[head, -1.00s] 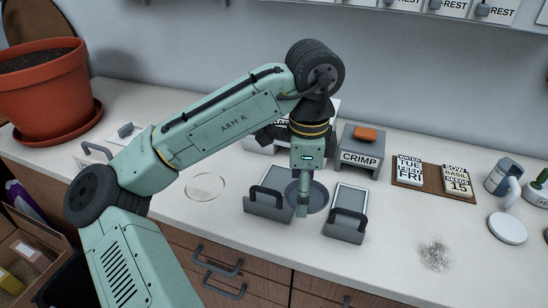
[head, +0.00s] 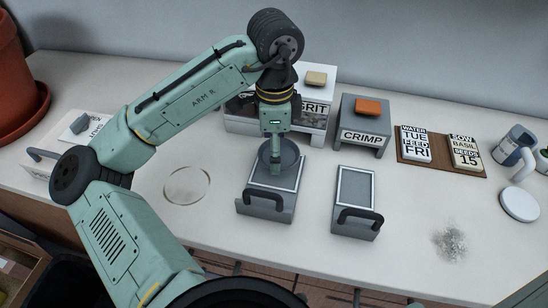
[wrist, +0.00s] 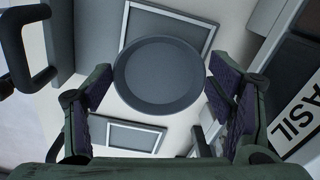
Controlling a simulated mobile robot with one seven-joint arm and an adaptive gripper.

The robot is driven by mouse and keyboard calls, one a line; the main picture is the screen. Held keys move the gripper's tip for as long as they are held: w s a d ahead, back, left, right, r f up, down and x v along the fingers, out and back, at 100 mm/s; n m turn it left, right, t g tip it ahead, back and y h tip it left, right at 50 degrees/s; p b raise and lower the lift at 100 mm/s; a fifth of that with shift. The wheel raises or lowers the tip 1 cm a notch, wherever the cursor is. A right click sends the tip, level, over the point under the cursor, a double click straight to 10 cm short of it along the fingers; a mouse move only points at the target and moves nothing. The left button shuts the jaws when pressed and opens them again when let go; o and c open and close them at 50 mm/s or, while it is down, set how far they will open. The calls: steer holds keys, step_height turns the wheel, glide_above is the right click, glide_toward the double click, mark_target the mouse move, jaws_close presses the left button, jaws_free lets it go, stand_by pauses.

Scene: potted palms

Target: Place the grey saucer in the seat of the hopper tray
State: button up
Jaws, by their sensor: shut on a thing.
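The grey saucer (head: 290,156) is round and shallow, and it is held in my gripper (head: 276,166). In the wrist view the saucer (wrist: 158,75) lies between my two fingers. It appears above the back part of the left grey tray (head: 250,211), which has a pale-framed panel and a black handle in front. A similar grey tray (head: 355,187) stands to the right with nothing on its panel. I see no label telling which one is the hopper tray. The gap between saucer and tray is hard to judge.
A GRIT box (head: 316,90) with a tan block stands behind the left tray. A CRIMP box (head: 362,117) with an orange block stands right of it. A clear round dish (head: 187,187) lies left. A board with cards (head: 440,152), a mug and grey crumbs (head: 450,244) are right.

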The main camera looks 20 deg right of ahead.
steer(key=shift+f, duration=2.3)
steer(key=shift+f, duration=0.2)
steer(key=o, duration=1)
steer(key=shift+r, duration=0.1)
step_height(320, 180, up, 12)
steer(key=shift+r+b, duration=0.1)
steer(key=shift+b, duration=0.2)
steer(key=shift+w, duration=0.1)
